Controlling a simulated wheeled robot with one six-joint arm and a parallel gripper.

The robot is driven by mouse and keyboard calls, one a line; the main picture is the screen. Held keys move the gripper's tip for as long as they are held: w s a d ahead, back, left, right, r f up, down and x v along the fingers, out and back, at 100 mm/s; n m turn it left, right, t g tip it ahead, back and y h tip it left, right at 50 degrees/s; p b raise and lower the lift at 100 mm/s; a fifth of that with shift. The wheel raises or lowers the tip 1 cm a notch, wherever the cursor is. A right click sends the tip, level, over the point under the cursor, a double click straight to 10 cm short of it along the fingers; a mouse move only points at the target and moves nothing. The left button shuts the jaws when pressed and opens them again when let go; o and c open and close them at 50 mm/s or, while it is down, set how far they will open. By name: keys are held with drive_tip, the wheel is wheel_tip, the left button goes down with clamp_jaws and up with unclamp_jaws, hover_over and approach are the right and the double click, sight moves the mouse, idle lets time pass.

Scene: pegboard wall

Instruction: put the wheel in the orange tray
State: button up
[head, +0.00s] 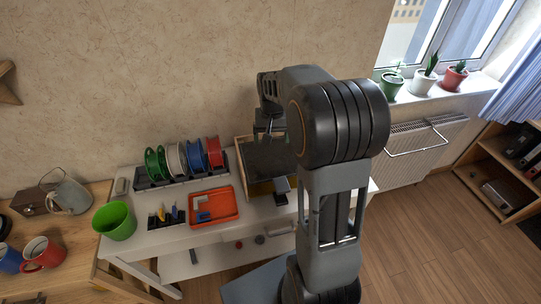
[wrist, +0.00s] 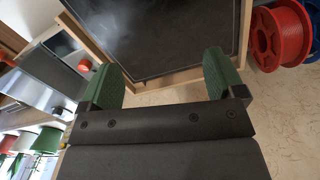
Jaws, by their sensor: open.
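I cannot pick out a wheel for certain in either view. The orange tray (head: 226,214) lies on the white table, with small white and blue pieces in it. My gripper (wrist: 162,68) is open, with its two green fingers spread and nothing between them. In the wrist view it faces a dark panel in a wooden frame (wrist: 160,30). In the head view my gripper (head: 268,130) is raised near the wall, behind and right of the tray, and my arm hides part of the table's right side.
A rack of coloured spools (head: 184,160) stands behind the tray; a red spool (wrist: 281,38) shows in the wrist view. A small black organizer (head: 167,216) and a green cup (head: 115,221) are left of the tray. The wood-framed dark box (head: 268,160) is to its right.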

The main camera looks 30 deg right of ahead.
sight(270, 154)
drive_tip(key=shift+a+f+p, duration=0.15)
drive_tip(key=shift+f+p, duration=0.05)
drive_tip(key=shift+f, duration=1.5)
drive_tip(key=shift+a+f+p, duration=0.1)
drive_tip(key=shift+f+p, duration=0.1)
drive_tip(key=shift+f, duration=1.5)
drive_tip(key=c, duration=1.1)
drive_tip(key=shift+r, duration=0.1)
